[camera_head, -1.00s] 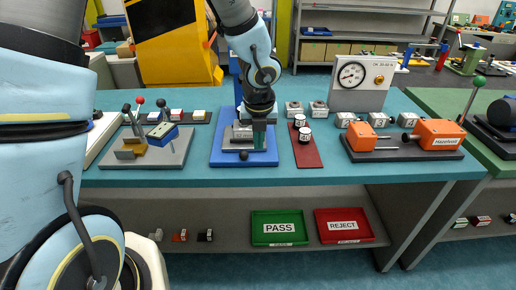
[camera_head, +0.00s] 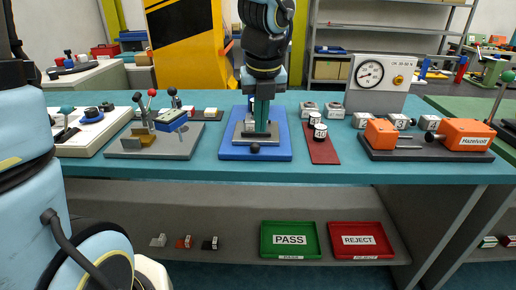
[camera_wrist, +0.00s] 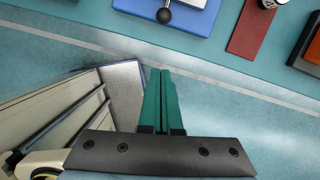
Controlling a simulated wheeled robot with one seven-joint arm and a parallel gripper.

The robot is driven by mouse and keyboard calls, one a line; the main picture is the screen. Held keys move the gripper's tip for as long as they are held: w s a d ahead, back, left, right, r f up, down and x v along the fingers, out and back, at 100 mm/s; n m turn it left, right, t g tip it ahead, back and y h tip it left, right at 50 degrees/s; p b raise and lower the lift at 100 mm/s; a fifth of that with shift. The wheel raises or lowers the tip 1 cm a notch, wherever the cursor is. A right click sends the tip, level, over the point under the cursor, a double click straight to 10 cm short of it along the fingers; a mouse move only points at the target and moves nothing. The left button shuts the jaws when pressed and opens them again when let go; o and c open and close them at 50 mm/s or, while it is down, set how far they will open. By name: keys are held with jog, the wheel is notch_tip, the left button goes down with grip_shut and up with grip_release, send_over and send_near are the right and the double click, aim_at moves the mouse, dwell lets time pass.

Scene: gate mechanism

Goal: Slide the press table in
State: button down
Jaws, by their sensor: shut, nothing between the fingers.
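The press stands on a blue base (camera_head: 228,152) in the middle of the bench. Its grey sliding table (camera_head: 243,135) lies on the base, with a black ball knob (camera_head: 254,148) at the front. My gripper (camera_head: 263,128) points down in front of the press and hides much of it in the head view. In the wrist view the teal fingers of my gripper (camera_wrist: 161,72) are together and empty. The knob (camera_wrist: 163,15) and blue base (camera_wrist: 140,8) are beyond the fingertips, clearly apart from them. How far in the table sits is hard to tell.
Left of the press is a grey plate with a lever fixture (camera_head: 150,145). On the right are a red mat (camera_head: 322,150) with two labelled cylinders and an orange clamp (camera_head: 465,135). A green PASS tray (camera_head: 290,254) and red REJECT tray (camera_head: 362,254) sit on the shelf below.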

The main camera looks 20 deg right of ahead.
aim_at(258, 137)
jog(key=w+f, duration=0.1)
jog(key=f, duration=0.2)
jog(key=w+d+f, duration=0.1)
jog(key=w+f, duration=0.1)
jog(key=f, duration=0.1)
jog(key=w+f, duration=0.2)
jog(key=f, duration=0.2)
jog(key=shift+d+b, duration=0.15)
jog(key=shift+b, duration=0.15)
jog(key=shift+w+d, duration=0.1)
jog(key=shift+w, duration=0.4)
jog(key=w+d+p, duration=0.1)
jog(key=w+p, duration=0.1)
jog(key=w+d+p, duration=0.1)
jog(key=w+p, duration=0.1)
jog(key=w, duration=0.1)
jog(key=w+d+p, duration=0.1)
jog(key=w+p, duration=0.1)
jog(key=w, duration=0.1)
jog(key=shift+w+d+r+p, duration=0.15)
jog(key=shift+d+p, duration=0.15)
jog(key=shift+d, duration=0.1)
jog(key=shift+w+d, duration=0.2)
jog(key=shift+w, duration=0.2)
